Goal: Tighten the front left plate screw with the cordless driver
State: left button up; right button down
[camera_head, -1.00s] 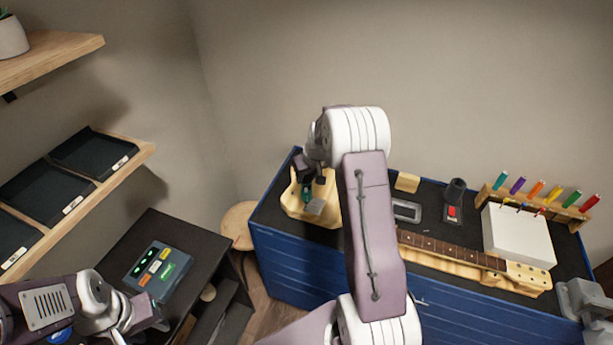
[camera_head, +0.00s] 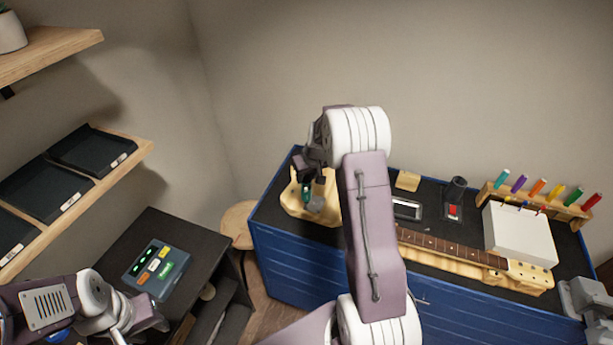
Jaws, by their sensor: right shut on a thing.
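The pale wooden guitar body (camera_head: 293,207) lies on the left end of the blue bench. My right gripper (camera_head: 308,180) is over it, shut on the cordless driver (camera_head: 306,194), a small dark and teal shape. A grey piece (camera_head: 316,205), perhaps the plate, shows beside the driver on the body. The screws are too small to make out, and I cannot tell whether the driver's tip touches one. My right arm hides part of the body's right side. My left gripper (camera_head: 150,320) is at the lower left, by the dark stand; its fingers are not clear.
The guitar neck (camera_head: 450,252) lies on the bench (camera_head: 300,260) to the right of my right arm. A black holder (camera_head: 455,190), a white box (camera_head: 520,235) and a rack of coloured screwdrivers (camera_head: 570,207) stand behind it. A button panel (camera_head: 157,268) sits on the dark stand.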

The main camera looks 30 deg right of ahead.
jog(key=shift+f+b, duration=0.15)
jog(key=shift+b, duration=0.15)
dwell(0.4)
jog(key=shift+r+p, duration=0.35)
jog(key=shift+r, duration=0.1)
jog(key=shift+d, duration=0.1)
notch_tip(320, 180, up, 6)
jog(key=p, duration=0.4)
jog(key=shift+r, duration=0.15)
jog(key=shift+w, duration=0.1)
